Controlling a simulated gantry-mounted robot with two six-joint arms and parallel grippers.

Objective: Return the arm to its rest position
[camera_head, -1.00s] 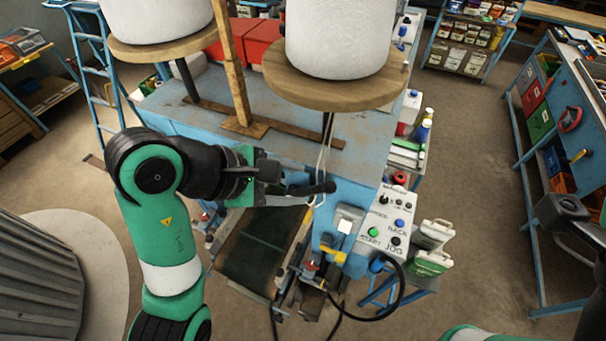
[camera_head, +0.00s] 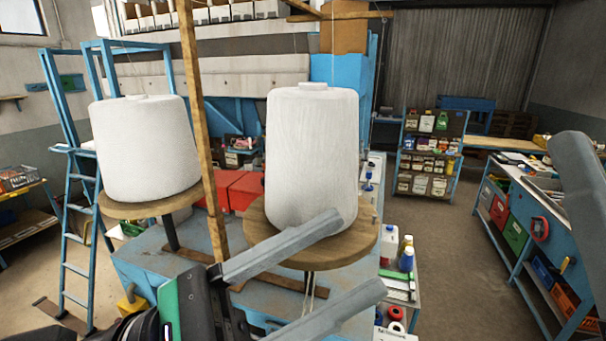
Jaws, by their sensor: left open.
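My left gripper (camera_head: 354,256) reaches in from the bottom left of the head view. Its two long grey fingers are spread wide apart and point up and right, with nothing between them. The upper finger overlaps the lower part of the right white thread cone (camera_head: 310,150) in the picture; I cannot tell how near it is. Most of my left arm is outside the frame. A grey piece, apparently a finger of my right gripper (camera_head: 580,170), shows at the right edge; its other finger is hidden.
The cones stand on round wooden discs (camera_head: 370,250) above a blue bench (camera_head: 135,262), with a wooden post (camera_head: 200,140) between them. A blue ladder (camera_head: 78,240) stands left. Bottles (camera_head: 406,260) stand right of the bench. Open floor (camera_head: 450,270) lies before the right workbench (camera_head: 525,265).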

